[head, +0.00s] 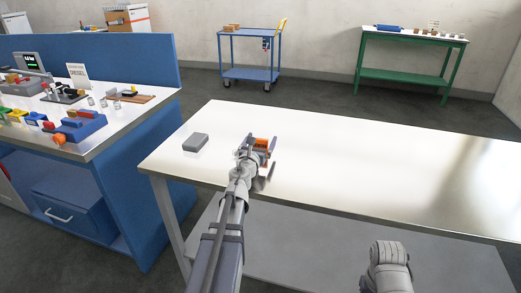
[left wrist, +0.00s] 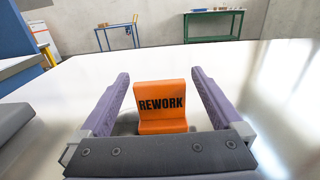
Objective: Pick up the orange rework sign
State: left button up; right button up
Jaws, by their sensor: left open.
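The orange rework sign (head: 262,143) stands upright on the white-topped table (head: 330,165), near its left end. In the left wrist view the sign (left wrist: 161,92) faces me, with REWORK in black letters. My left gripper (head: 261,152) is open, low over the table at the sign. In the left wrist view its purple fingers (left wrist: 160,76) stand on either side of the sign, with a visible gap on each side. The sign's lower part is partly hidden in the head view. Part of my right arm shows at the bottom, but its fingers do not.
A grey box (head: 196,142) lies on the table left of the sign. A blue workbench (head: 140,95) with many small items stands at the left. A blue cart (head: 250,77) and a green table (head: 400,75) stand at the back. The table's right side is clear.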

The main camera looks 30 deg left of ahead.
pick_arm(q)
jog(key=x, duration=0.2)
jog(key=shift+w+a, duration=0.15)
jog(key=shift+w, duration=0.15)
jog(key=shift+c, duration=0.2)
jog(key=c, duration=1.4)
